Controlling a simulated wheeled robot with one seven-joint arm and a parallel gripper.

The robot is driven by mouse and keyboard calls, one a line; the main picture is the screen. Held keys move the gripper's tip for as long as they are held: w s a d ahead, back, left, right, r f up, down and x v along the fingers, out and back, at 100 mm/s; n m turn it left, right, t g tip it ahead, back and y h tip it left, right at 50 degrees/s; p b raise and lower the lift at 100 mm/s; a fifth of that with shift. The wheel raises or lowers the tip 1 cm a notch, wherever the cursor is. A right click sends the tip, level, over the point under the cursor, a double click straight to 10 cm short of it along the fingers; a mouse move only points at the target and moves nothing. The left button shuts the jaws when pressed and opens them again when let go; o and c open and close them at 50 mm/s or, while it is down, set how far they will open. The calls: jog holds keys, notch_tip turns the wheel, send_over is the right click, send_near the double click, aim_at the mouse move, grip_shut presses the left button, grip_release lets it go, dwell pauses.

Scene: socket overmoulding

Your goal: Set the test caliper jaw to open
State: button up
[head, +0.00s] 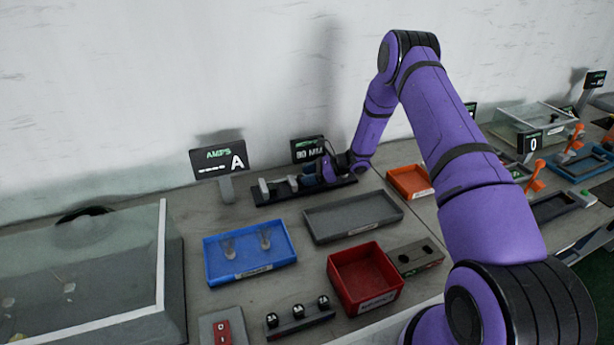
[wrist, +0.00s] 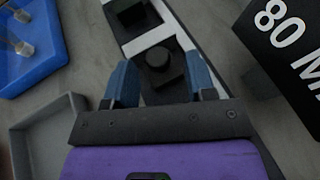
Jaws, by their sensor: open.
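The test caliper (head: 262,199) is a long dark bar with pale upright jaw blocks, lying along the back of the bench. In the wrist view its dark rail (wrist: 108,9) runs diagonally, with white pieces and a dark square block bearing a round black knob (wrist: 158,56). My gripper (wrist: 159,62) is open, its two blue fingers on either side of the knob block. I cannot tell whether the fingers touch it. In the head view my gripper (head: 319,176) is over the caliper's right half, partly hidden by my wrist.
A display (wrist: 285,45) reading "80 M…" stands close on the right in the wrist view. An AMPS display (head: 218,160) is behind the bench's left part. A grey tray (head: 352,232), blue tray (head: 250,276) with clear pieces, and red bin (head: 364,305) lie in front.

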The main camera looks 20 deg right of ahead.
jog(key=v, duration=1)
jog(key=shift+s+d, duration=0.1)
jog(key=shift+d, duration=0.05)
jog(key=s+a+r+n+g+h, duration=0.1)
jog(key=s+a+r+n+h, duration=0.25)
jog(key=r, duration=0.65)
jog(key=s+a+r+n+g, duration=0.2)
jog(key=s+a+r+n, duration=0.15)
jog(key=s+r, duration=0.45)
jog(key=s+a+r+n+g+h, duration=0.1)
jog(key=s+a+r+n, duration=0.3)
jog(key=r, duration=0.8)
jog(key=s+d+r+n+t+h, duration=0.1)
jog(key=s+r+n+h, duration=0.3)
jog(key=s, duration=0.9)
jog(key=s+d+r+n+t+h, duration=0.1)
jog(key=s+r+n+t+h, duration=0.2)
jog(key=s+r+n, duration=0.4)
jog(key=s+h, duration=0.1)
jog(key=s, duration=0.6)
jog(key=shift+d, duration=0.25)
